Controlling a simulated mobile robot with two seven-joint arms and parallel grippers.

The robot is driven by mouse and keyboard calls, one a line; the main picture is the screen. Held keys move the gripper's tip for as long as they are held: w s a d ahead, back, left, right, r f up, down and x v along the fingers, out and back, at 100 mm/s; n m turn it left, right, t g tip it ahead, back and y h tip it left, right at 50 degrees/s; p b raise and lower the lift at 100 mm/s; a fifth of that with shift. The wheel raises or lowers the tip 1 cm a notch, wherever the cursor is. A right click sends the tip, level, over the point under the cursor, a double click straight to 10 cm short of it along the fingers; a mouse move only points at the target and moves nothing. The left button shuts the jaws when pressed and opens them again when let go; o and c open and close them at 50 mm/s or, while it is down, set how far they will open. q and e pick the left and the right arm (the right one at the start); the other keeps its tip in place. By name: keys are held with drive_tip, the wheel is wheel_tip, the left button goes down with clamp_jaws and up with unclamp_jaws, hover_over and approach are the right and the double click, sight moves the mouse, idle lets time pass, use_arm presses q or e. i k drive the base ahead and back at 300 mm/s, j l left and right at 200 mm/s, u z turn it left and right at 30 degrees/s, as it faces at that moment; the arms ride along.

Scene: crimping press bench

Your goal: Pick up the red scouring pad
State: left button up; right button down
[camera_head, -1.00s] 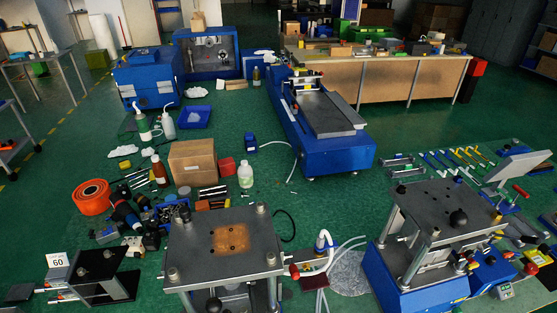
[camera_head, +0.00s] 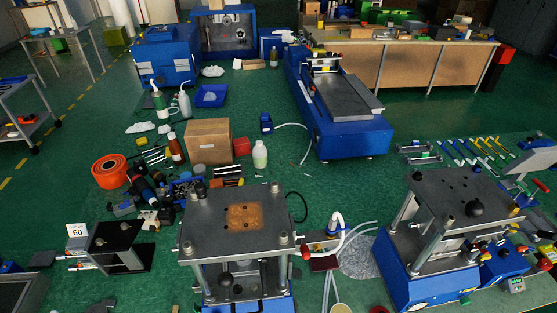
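A flat dark red piece (camera_head: 323,263) lies just right of the near middle press (camera_head: 240,222), by a white curved tube; it looks like a pad, but its texture is too small to make out. A brighter red block (camera_head: 241,146) sits on the green floor beside the cardboard box (camera_head: 208,142). I cannot tell for certain which of the two is the scouring pad. Neither of my grippers shows in the view.
A second press on a blue base (camera_head: 433,279) stands at the right. A long blue machine (camera_head: 343,137) stands behind. Bottles, an orange roll (camera_head: 110,170) and several tools crowd the left. A black stand (camera_head: 119,247) is at the near left. Green floor is open at the far left.

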sight(318, 265)
drive_tip(key=i+z, duration=0.45)
drive_tip(key=i+j+z, duration=0.2)
drive_tip(key=z, duration=0.2)
drive_tip(key=i+j+z, duration=0.3)
drive_tip(key=z, duration=0.15)
drive_tip(key=i+j+z, duration=0.6)
drive_tip(key=j+z, duration=0.25)
drive_tip(key=i+j+z, duration=0.1)
drive_tip(key=j+z, duration=0.8)
drive_tip(key=j, duration=0.15)
drive_tip(key=i, duration=0.05)
